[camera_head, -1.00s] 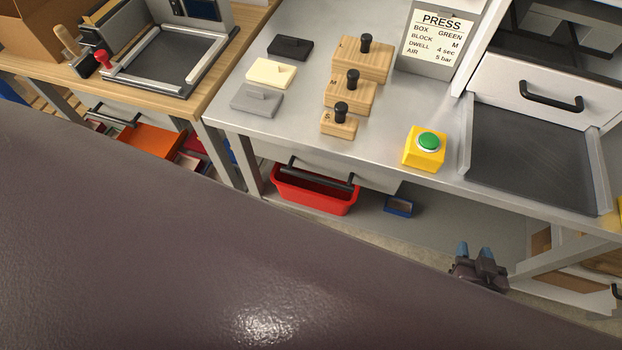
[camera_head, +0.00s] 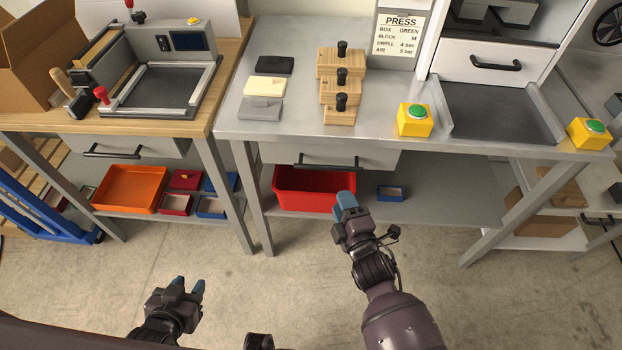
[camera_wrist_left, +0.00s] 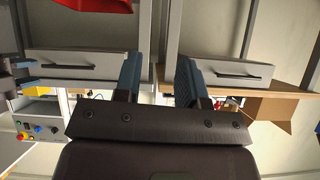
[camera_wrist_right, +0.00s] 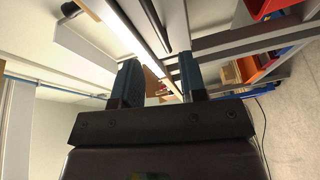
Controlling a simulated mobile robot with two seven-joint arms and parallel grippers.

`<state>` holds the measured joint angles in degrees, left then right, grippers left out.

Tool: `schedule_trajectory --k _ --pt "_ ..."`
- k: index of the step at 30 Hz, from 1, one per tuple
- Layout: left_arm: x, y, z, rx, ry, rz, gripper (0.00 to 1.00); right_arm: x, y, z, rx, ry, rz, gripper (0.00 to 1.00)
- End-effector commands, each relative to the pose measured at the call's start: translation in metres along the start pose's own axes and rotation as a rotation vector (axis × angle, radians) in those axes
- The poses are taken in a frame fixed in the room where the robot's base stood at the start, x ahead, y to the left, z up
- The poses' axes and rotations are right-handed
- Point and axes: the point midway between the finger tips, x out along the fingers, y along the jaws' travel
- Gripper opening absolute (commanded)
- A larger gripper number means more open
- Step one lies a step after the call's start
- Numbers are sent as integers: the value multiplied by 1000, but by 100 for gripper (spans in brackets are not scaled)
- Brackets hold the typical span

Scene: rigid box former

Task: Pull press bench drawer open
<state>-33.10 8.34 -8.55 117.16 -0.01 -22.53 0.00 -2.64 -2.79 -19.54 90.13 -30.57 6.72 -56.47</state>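The press bench (camera_head: 300,115) has a grey drawer (camera_head: 378,159) under its top, with a dark bar handle (camera_head: 328,164). The drawer looks shut. My right gripper (camera_head: 345,203) is just below and in front of the handle, apart from it in the head view. In the right wrist view its fingers (camera_wrist_right: 160,85) are apart, and a dark bar (camera_wrist_right: 154,25) runs beyond them. My left gripper (camera_head: 192,287) is low over the floor, left of the bench; its fingers (camera_wrist_left: 158,80) are apart and empty. The left wrist view also shows the drawer (camera_wrist_left: 75,64).
A red bin (camera_head: 310,200) and a small blue box (camera_head: 391,193) sit on the lower shelf under the drawer. The left bench has its own drawer (camera_head: 140,147). A blue trolley (camera_head: 45,215) stands at far left. The floor in front is clear.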

Motion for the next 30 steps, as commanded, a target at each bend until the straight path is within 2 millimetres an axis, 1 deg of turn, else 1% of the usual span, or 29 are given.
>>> schedule_trajectory --k 1,4,8,11,14,24,30 --pt "-1 0 1 0 -2 0 37 0 2 0 -55 8 13 39" --pt "0 0 0 1 -2 0 37 0 5 -2 -126 17 29 39" --pt "3 2 -6 -2 11 3 37 3 5 -2 -158 17 30 39" --pt "4 3 -7 -3 14 4 37 10 6 -2 -160 17 32 39" --pt "5 3 -4 -2 9 4 37 23 6 -2 -159 17 31 39" --pt "5 2 6 3 -10 5 37 75 6 -3 -154 16 29 39" --pt "5 2 7 6 -11 5 37 97 6 -4 -155 16 28 39"
